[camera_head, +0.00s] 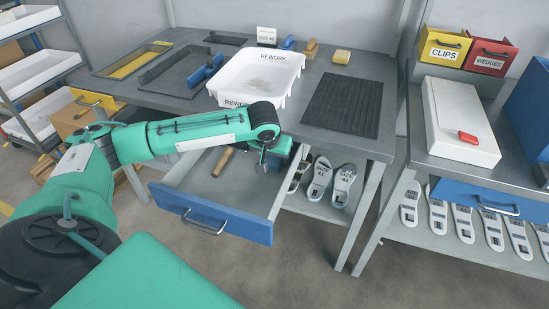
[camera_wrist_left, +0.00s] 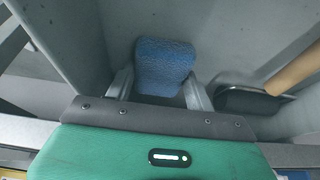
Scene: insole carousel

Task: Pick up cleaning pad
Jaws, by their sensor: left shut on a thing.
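The cleaning pad is a blue, rough-textured block (camera_wrist_left: 165,62) that shows in the left wrist view between the two fingers. My left gripper (camera_wrist_left: 160,88) is shut on it, with a finger at each side. In the head view the left gripper (camera_head: 264,158) points down over the open drawer (camera_head: 212,226), near its right side. The pad is not clearly visible in the head view, where the arm covers that spot. My right gripper is not in view.
A wooden-handled tool (camera_head: 222,162) lies in the drawer; in the left wrist view its handle (camera_wrist_left: 296,70) is right of the pad. Drawer walls are close around the gripper. Above stand a white REWORK tray (camera_head: 240,89) and a black ribbed mat (camera_head: 343,104).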

